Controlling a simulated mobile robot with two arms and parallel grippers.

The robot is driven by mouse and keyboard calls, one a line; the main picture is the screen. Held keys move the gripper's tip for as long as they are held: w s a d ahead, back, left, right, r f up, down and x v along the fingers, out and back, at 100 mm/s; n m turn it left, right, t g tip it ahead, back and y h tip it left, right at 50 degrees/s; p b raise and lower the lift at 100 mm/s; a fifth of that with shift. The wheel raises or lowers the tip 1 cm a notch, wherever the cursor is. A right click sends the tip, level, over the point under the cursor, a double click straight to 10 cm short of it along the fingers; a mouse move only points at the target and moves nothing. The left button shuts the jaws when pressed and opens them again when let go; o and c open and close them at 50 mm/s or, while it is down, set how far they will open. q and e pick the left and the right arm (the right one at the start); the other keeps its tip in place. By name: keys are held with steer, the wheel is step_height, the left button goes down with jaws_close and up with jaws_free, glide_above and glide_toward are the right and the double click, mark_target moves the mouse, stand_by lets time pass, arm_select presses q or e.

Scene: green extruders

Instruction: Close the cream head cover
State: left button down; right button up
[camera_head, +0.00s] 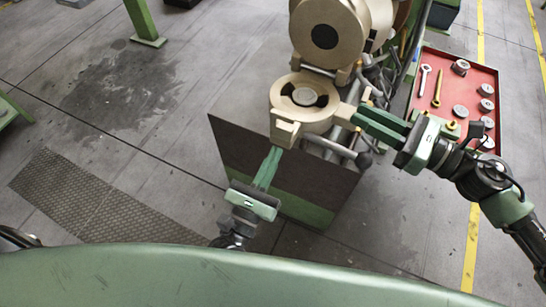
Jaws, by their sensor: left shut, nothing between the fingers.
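The cream head stands on the machine in the upper middle. Its lower round part (297,119) has a ring-shaped opening with dark gaps around a pale centre. Behind it, a cream disc (345,22) with a dark round middle, which looks like the cover, stands swung away, leaving the lower part uncovered. My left gripper (275,151) is shut and empty, its tips at the front cream block below the lower part. My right gripper (355,114) is beside the head's right side, close to a cream arm. Whether it touches is unclear, as is the gap between its fingers.
A red tray (488,76) with wrenches and several round metal parts lies at the right. A dark panel (285,180) lies under the head. Open grey floor spreads to the left.

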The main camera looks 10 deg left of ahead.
steer(key=o, duration=0.7)
steer(key=shift+c, duration=0.2)
